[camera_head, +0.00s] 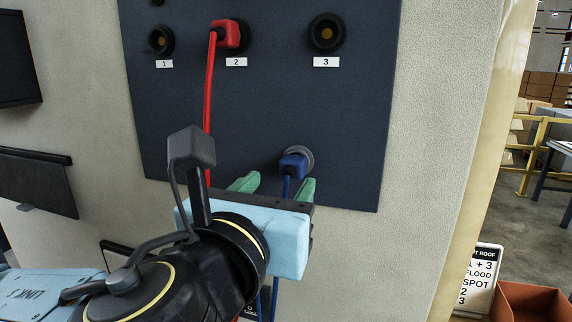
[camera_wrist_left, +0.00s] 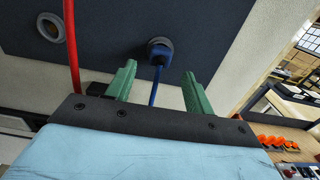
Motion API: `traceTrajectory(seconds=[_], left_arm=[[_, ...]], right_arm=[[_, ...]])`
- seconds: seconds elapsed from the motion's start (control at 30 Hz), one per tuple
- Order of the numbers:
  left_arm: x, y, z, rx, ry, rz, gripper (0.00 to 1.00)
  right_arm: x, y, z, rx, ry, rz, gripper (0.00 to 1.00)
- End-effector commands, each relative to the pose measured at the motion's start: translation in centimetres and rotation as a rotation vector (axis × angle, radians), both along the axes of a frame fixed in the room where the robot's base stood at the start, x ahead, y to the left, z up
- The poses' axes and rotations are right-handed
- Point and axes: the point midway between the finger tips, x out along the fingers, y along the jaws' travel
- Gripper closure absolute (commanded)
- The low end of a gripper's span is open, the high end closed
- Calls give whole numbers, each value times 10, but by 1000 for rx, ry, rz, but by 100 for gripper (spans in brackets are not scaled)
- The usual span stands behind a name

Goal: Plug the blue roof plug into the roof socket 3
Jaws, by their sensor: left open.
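The blue plug (camera_head: 293,165) sits in a grey round holder low on the dark panel (camera_head: 260,110), with its blue cable hanging down. In the left wrist view the blue plug (camera_wrist_left: 159,52) shows ahead, between the lines of the two green fingers. My left gripper (camera_head: 275,184) is open, its fingers apart and pointing at the panel just below the plug; I see no contact. Socket 3 (camera_head: 327,34) is at the upper right of the panel, black with a brassy centre, and empty. My right gripper is not in view.
A red plug (camera_head: 226,35) sits in socket 2, and its red cable (camera_head: 209,110) hangs down left of my left gripper. Socket 1 (camera_head: 161,41) is empty. An empty grey ring (camera_wrist_left: 52,25) shows in the left wrist view. The panel between the blue plug and socket 3 is clear.

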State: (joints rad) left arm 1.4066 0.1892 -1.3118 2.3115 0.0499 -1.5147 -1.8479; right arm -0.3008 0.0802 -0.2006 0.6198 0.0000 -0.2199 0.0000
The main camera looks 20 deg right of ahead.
Motion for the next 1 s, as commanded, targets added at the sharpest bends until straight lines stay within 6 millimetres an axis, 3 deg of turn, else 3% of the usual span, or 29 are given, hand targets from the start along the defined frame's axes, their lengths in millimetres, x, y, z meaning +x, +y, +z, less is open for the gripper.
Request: traceTrajectory(seconds=[0.4, 1.0], left_arm=[[41, -28, 1, -1, -1, 0, 47], [46, -31, 0, -1, -1, -1, 47]], right_arm=[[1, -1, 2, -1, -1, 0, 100], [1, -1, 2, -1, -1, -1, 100]])
